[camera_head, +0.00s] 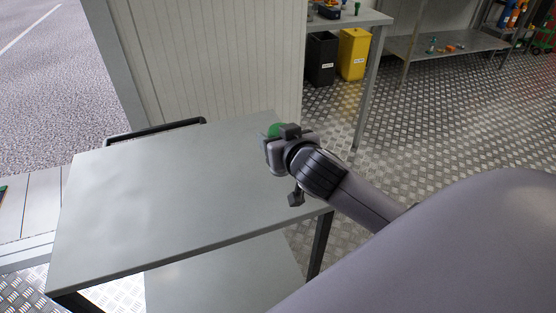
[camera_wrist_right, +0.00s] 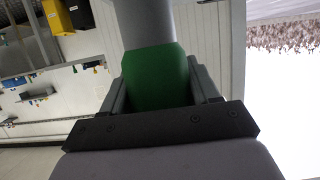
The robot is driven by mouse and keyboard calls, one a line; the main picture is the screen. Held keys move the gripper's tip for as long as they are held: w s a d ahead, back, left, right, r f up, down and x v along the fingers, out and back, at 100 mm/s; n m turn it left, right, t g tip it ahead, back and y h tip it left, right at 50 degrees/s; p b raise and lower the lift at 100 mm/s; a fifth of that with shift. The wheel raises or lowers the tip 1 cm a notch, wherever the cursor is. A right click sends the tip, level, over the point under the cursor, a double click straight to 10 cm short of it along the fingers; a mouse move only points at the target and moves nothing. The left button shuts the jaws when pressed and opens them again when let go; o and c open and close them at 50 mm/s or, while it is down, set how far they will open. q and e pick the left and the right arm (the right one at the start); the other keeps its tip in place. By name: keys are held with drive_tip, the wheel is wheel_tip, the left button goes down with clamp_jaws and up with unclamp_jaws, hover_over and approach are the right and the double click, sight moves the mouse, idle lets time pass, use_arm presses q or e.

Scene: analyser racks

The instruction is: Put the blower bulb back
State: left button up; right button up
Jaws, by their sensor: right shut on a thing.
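A green object (camera_head: 274,130), which I take to be the blower bulb, is held in my right gripper (camera_head: 272,141) above the right part of the grey table. In the right wrist view the green body (camera_wrist_right: 158,78) sits between the two fingers of my right gripper (camera_wrist_right: 160,85), with a grey part extending beyond it. In the head view the gripper and wrist hide most of it. My left gripper is not in view.
The grey table top (camera_head: 160,200) is bare. A yellow bin (camera_head: 354,54) and a black bin (camera_head: 321,58) stand under a bench (camera_head: 365,17) at the back. A low shelf (camera_head: 450,44) with small items is at the back right. Open metal floor lies between.

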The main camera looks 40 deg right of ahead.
drive_tip(key=shift+f, duration=0.65)
drive_tip(key=shift+f+b, duration=0.5)
drive_tip(key=shift+f, duration=1.5)
drive_tip(key=shift+f, duration=0.15)
drive_tip(key=o, duration=0.7)
